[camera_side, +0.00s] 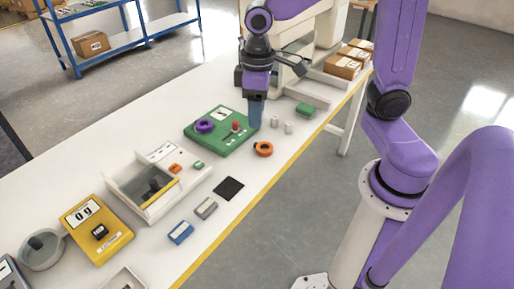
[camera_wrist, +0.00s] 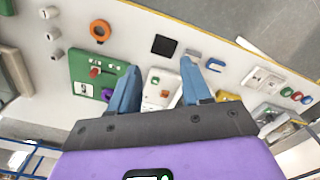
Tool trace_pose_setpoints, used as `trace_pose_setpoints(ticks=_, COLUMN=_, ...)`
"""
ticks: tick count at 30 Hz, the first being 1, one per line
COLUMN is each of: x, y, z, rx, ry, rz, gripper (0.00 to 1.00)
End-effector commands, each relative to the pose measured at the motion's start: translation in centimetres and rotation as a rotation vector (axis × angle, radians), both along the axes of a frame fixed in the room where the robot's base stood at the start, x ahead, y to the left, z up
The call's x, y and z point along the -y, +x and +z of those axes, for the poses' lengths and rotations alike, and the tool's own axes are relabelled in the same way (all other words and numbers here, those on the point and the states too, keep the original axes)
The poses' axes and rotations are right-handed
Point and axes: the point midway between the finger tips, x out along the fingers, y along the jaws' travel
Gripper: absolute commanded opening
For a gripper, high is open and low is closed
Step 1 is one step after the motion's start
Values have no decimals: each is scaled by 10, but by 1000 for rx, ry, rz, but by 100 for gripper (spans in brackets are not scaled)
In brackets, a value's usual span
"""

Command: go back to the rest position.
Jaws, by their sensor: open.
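My gripper (camera_side: 256,122) points down over the far part of the white table, at the right edge of the green board (camera_side: 215,142). Its two blue fingers are apart with nothing between them; they also show in the wrist view (camera_wrist: 160,66). The board carries a purple ring (camera_side: 204,126) and a red knob (camera_side: 235,126). I cannot tell how far the fingertips are above the table.
An orange ring (camera_side: 263,149), small white cylinders (camera_side: 274,121) and a green block (camera_side: 305,110) lie near my gripper.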

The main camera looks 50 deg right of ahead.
Motion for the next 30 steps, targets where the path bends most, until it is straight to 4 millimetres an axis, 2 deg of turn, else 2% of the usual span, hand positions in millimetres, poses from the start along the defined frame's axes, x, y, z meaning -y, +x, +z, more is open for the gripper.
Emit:
trace_pose_setpoints(ticks=1, x=-3, y=-22, z=2, rx=3, ry=1, rz=69, gripper=48)
trace_pose_setpoints(ticks=6, x=-2, y=-87, z=0, rx=7, ry=5, rz=286, gripper=48)
trace_pose_setpoints(ticks=9, x=4, y=-118, z=-3, rx=9, ry=7, rz=399, gripper=48)
trace_pose_setpoints(ticks=12, x=12, y=-141, z=-7, rx=9, ry=8, rz=489, gripper=48)
trace_pose_setpoints(ticks=18, x=20, y=-162, z=-11, rx=10, ry=9, rz=574, gripper=48)
trace_pose_setpoints(ticks=30, x=21, y=-163, z=-12, rx=9, ry=9, rz=579, gripper=48)
